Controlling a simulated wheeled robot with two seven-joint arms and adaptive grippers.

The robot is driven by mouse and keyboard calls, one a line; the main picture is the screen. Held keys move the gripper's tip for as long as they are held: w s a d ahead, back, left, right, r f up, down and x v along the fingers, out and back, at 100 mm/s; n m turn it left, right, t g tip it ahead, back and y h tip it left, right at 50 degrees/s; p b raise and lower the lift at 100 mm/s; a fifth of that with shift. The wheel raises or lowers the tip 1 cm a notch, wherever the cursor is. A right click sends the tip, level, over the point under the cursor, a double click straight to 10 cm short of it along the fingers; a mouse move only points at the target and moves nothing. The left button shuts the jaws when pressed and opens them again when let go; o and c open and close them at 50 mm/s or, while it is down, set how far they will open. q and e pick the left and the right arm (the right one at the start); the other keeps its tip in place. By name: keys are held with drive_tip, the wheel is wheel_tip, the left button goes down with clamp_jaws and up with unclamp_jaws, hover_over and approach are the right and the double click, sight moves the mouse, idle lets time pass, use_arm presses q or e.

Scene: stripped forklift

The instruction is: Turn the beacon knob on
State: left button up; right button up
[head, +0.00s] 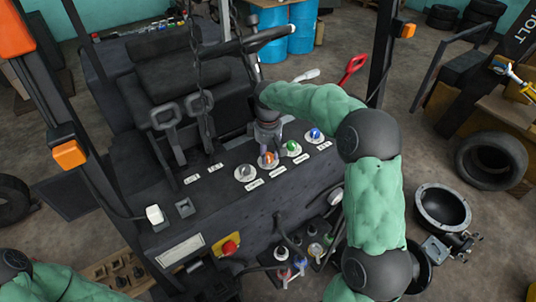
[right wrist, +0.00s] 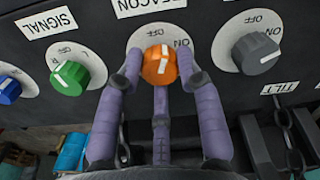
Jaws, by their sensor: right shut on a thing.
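The orange beacon knob (right wrist: 158,66) sits on a white round plate under the BEACON label (right wrist: 150,5) in the right wrist view. Its white mark stands nearly upright, its upper end close to the word OFF; ON is at the right. My right gripper (right wrist: 160,76) is shut on this knob, with purple fingers at its left, right and lower sides. In the head view the orange knob (head: 268,159) shows just below my right gripper (head: 268,138), in a row on the dark panel. My left gripper is out of view.
A grey knob (right wrist: 255,53) is close on the right and a green knob (right wrist: 70,78) on the left in the wrist view. A blue knob (head: 315,134) ends the row. A red emergency button (head: 229,248) and a steering wheel (head: 267,39) are also nearby.

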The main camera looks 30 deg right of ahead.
sight(268, 155)
drive_tip(key=m, duration=0.3)
drive_tip(key=shift+s+f+m+b, duration=0.1)
drive_tip(key=shift+f+m+b, duration=0.05)
drive_tip(key=shift+m+b, duration=0.5)
drive_tip(key=shift+m, duration=1.55)
drive_tip(key=o, duration=1.1)
drive_tip(key=shift+o, duration=0.2)
drive_tip(key=shift+r, duration=0.4)
wheel_tip(268, 155, up, 11)
drive_tip(key=shift+r, duration=0.15)
